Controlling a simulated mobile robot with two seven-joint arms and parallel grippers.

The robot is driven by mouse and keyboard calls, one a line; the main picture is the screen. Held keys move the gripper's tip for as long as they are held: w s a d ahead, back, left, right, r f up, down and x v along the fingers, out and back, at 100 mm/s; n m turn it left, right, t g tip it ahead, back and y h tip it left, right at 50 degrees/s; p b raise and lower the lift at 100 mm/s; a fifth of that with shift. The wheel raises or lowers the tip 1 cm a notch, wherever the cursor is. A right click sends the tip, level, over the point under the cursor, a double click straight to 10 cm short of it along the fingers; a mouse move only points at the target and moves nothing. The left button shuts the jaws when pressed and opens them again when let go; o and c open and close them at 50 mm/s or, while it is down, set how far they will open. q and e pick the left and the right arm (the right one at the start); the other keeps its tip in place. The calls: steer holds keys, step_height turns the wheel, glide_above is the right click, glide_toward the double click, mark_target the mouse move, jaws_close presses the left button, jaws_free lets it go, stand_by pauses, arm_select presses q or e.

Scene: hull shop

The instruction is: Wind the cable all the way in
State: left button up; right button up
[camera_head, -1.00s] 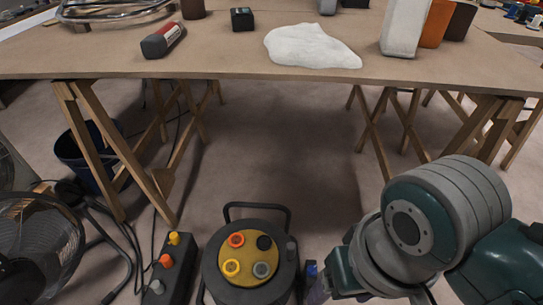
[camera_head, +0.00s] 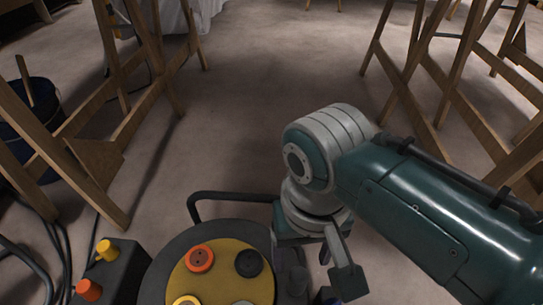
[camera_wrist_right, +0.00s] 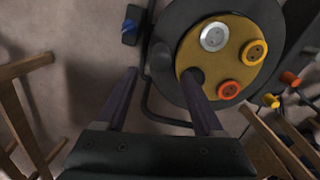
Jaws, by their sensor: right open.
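The cable reel (camera_head: 178,262) stands on the floor at the bottom of the head view, with a yellow face carrying several round sockets and a black tubular handle (camera_head: 230,196) behind. It also shows at the upper right of the right wrist view (camera_wrist_right: 173,35). A small dark part with a blue top (camera_wrist_right: 129,26) lies beside the reel. My right gripper (camera_head: 320,280) is open and empty at the reel's right side; its two fingers also show in the right wrist view (camera_wrist_right: 162,90), pointing toward the reel edge. I cannot tell whether they touch it. My left gripper is not in view.
A dark box with yellow and orange knobs (camera_head: 118,268) stands left of the reel. Black cables (camera_head: 55,250) run along the floor at the left. Wooden trestles (camera_head: 88,160) stand left and right, with a dark blue bucket (camera_head: 38,115) at left. Floor beyond the reel is clear.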

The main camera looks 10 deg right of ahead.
mark_target(297, 283)
steer(key=f+b, duration=0.2)
steer(key=f, duration=0.1)
steer(key=f+b, duration=0.6)
steer(key=shift+s+f, duration=0.25)
steer(key=shift+f, duration=0.05)
steer(key=c, duration=0.9)
jaws_close()
